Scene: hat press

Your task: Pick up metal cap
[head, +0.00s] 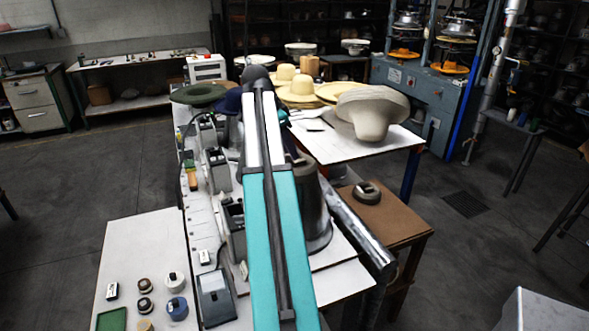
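I cannot tell for certain which thing is the metal cap. A dark, round, cap-like piece with a raised middle (367,193) sits on a small brown table (402,222) right of centre. Several small round knob-like pieces, one of them blue (177,308) and one white-topped (175,282), stand on the white table at the lower left. My teal and white arm runs up the middle of the head view and hides part of the bench. My gripper does not show.
A long bench with grey devices (215,167) lies left of my arm. Hats (370,112) lie on a white table behind. A blue press (425,95) is at the back right. Floor is open at far left.

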